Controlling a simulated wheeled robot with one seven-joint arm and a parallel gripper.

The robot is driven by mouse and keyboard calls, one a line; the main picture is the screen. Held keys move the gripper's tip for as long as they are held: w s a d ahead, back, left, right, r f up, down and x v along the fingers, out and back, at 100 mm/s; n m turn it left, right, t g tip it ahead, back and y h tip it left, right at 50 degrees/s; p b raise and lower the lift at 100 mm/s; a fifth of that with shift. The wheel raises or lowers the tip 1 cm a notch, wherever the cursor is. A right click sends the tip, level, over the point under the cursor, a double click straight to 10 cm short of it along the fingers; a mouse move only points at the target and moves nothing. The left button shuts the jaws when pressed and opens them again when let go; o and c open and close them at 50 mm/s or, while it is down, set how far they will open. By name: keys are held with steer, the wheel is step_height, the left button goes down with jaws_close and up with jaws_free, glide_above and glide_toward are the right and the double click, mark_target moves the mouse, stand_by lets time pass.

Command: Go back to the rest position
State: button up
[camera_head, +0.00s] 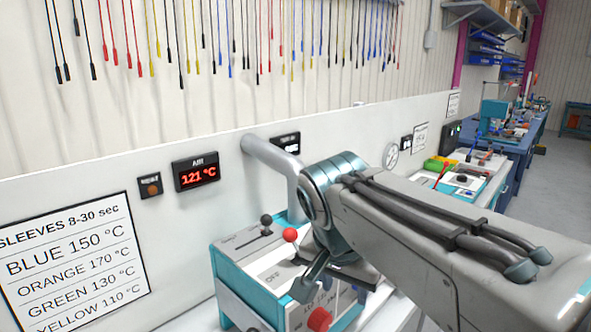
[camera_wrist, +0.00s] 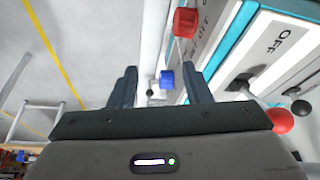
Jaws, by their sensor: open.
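My gripper (camera_head: 330,284) hangs at the end of my arm in the head view, in front of the white and teal machine (camera_head: 232,287). In the wrist view my gripper (camera_wrist: 160,88) has its two dark fingers apart, with nothing held between them. A blue knob (camera_wrist: 167,79) shows beyond the gap between the fingers, and a red knob (camera_wrist: 186,21) is above it. Contact with the machine cannot be seen. My arm partly covers the machine in the head view.
The machine has a red ball knob (camera_head: 290,235) and a black ball lever (camera_head: 266,219). A display (camera_head: 197,173) reads 121 °C beside a sleeve temperature sign (camera_head: 75,262). Coloured cables hang on the wall above. A bench (camera_head: 520,140) stands at the right, with open floor beyond.

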steer(key=s+d+f+n+y, duration=0.1)
steer(key=s+d+f+n, duration=0.2)
steer(key=f, duration=0.3)
steer(key=s+d+f+n, duration=0.3)
steer(key=s+d+f, duration=0.1)
steer(key=f, duration=0.3)
steer(key=shift+s+d+f+g+y, duration=0.25)
steer(key=shift+s+g+y, duration=0.05)
steer(key=shift+g+y, duration=0.1)
